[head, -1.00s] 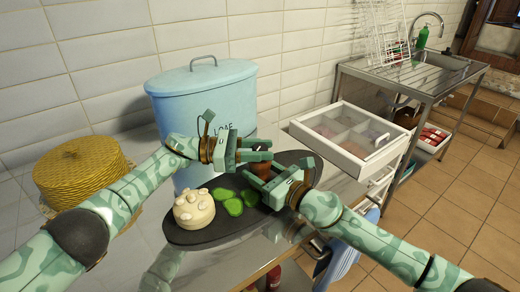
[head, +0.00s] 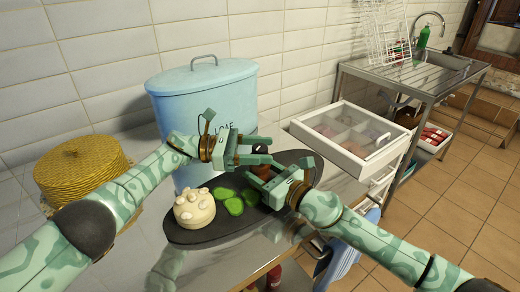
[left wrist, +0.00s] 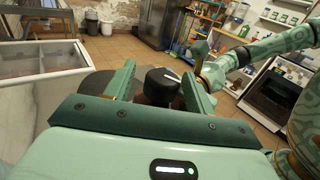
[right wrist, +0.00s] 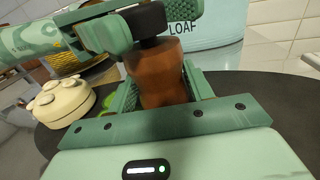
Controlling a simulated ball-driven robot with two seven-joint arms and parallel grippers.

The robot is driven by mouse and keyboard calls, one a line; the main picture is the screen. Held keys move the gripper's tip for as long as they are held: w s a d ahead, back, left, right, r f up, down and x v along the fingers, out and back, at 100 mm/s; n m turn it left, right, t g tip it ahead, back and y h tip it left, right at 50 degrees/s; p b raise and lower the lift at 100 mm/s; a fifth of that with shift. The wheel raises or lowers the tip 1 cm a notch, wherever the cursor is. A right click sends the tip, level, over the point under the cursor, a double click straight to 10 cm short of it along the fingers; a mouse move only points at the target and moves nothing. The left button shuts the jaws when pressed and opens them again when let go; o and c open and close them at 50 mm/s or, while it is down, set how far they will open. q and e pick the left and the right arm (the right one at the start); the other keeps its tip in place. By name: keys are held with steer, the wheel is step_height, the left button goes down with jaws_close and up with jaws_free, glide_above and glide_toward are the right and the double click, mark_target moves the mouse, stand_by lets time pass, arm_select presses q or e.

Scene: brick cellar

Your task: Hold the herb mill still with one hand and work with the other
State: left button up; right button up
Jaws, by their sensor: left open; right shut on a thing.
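The herb mill has a brown wooden body (right wrist: 160,75) and a black knob on top (left wrist: 162,88) with a white line on it. It stands upright at the back of the dark oval board (head: 195,237), partly hidden by my grippers in the head view. My right gripper (right wrist: 158,92) is shut on the brown body, one finger on each side. My left gripper (left wrist: 160,92) is open at the height of the knob, with a finger on either side. In the left wrist view a gap shows beside the knob.
A cream lidded pot (head: 194,209) and green slices (head: 234,205) lie on the board. A blue LOAF bin (head: 180,100) stands close behind. A yellow woven basket (head: 80,172) is at left, a white compartment drawer (head: 345,150) at right.

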arm_select(q)
steer(key=a, duration=1.2)
steer(key=shift+w, duration=0.3)
steer(key=shift+f, duration=0.1)
